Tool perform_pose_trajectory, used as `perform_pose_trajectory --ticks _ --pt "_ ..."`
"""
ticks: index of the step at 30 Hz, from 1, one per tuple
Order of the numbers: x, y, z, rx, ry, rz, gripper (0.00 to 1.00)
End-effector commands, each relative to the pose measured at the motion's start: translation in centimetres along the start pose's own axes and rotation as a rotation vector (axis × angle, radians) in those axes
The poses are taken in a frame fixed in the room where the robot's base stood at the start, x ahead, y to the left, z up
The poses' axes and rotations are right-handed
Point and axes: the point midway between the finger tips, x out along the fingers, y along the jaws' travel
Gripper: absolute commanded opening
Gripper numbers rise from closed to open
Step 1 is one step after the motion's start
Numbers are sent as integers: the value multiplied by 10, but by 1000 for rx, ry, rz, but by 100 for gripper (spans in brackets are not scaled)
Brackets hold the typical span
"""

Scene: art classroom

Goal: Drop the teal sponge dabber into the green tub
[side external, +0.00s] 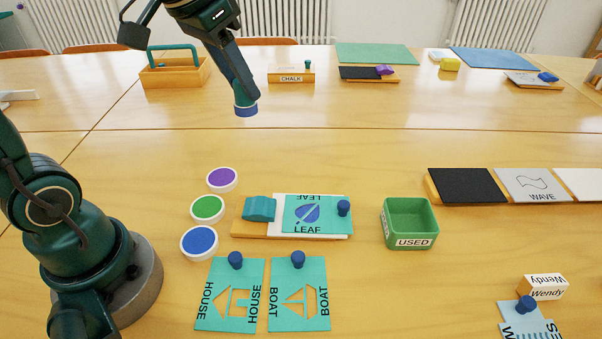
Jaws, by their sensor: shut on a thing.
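My gripper (245,92) is at the upper left in the side external view, shut on the teal sponge dabber (246,109). The dabber points down with its blue end lowest, and the fingers hide most of its body. It hangs in the air, clear of the table as far as I can tell. The green tub (424,243), labelled USED, stands on the table right of centre, well below and to the right of the gripper. Its open top faces up and it looks empty.
Purple, green and blue paint pots (208,208) stand left of a board with a LEAF stencil (318,214) and a teal block (260,208). HOUSE and BOAT stencils (299,292) lie in front. Black and WAVE panels (466,185) lie right. Bare table separates the gripper and tub.

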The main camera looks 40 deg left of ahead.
Motion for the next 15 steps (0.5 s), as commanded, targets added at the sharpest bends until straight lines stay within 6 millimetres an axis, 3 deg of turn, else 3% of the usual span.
perform_pose_trajectory --ticks 8,15 --pt "1 1 -2 5 0 3 0" --pt "11 23 -32 101 -2 43 0"
